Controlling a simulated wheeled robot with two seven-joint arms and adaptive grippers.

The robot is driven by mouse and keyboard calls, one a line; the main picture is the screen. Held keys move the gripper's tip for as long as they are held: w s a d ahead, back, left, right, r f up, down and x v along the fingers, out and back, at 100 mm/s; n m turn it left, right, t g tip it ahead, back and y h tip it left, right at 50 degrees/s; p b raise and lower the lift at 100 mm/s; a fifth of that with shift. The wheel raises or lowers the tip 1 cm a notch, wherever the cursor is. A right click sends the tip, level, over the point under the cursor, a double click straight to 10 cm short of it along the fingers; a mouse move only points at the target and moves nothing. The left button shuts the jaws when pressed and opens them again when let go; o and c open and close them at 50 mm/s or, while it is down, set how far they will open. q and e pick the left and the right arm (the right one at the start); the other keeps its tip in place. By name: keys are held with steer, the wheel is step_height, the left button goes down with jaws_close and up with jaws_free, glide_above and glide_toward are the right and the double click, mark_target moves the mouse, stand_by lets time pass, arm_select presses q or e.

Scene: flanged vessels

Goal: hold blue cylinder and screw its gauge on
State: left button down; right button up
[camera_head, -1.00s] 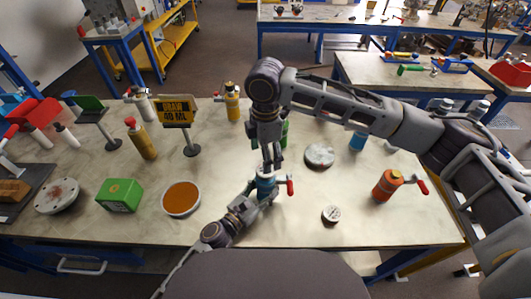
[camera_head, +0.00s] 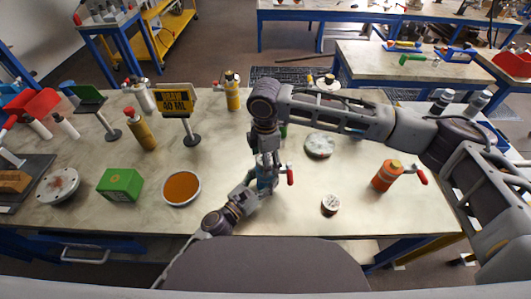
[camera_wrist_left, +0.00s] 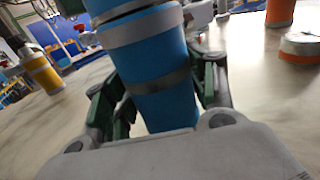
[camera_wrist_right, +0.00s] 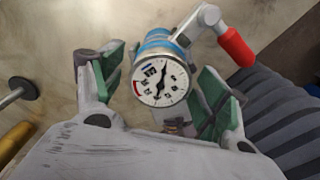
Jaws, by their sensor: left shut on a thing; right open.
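The blue cylinder (camera_head: 266,182) stands upright on the near middle of the table, with a red-handled valve (camera_head: 290,176) on its right side. My left gripper (camera_head: 252,190) is shut around its body; in the left wrist view the fingers flank the blue body (camera_wrist_left: 158,62). My right gripper (camera_head: 266,155) is directly above it, pointing down. In the right wrist view it is open, with the round white-faced gauge (camera_wrist_right: 161,82) between its fingers at the cylinder's top. I cannot tell whether the gauge is threaded on.
An orange cylinder (camera_head: 385,177) and a small round part (camera_head: 330,205) are to the right. A bowl of orange liquid (camera_head: 181,188), a green box (camera_head: 120,184) and a sign (camera_head: 175,102) are to the left. A flanged disc (camera_head: 320,145) lies behind, partly near my right arm.

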steer(key=shift+f, duration=0.3)
steer(key=c, duration=1)
steer(key=m, duration=0.4)
steer(key=shift+m, duration=0.4)
steer(key=shift+c, duration=0.2)
steer(key=o, duration=1.2)
steer(key=shift+r, duration=0.15)
step_height(320, 180, up, 12)
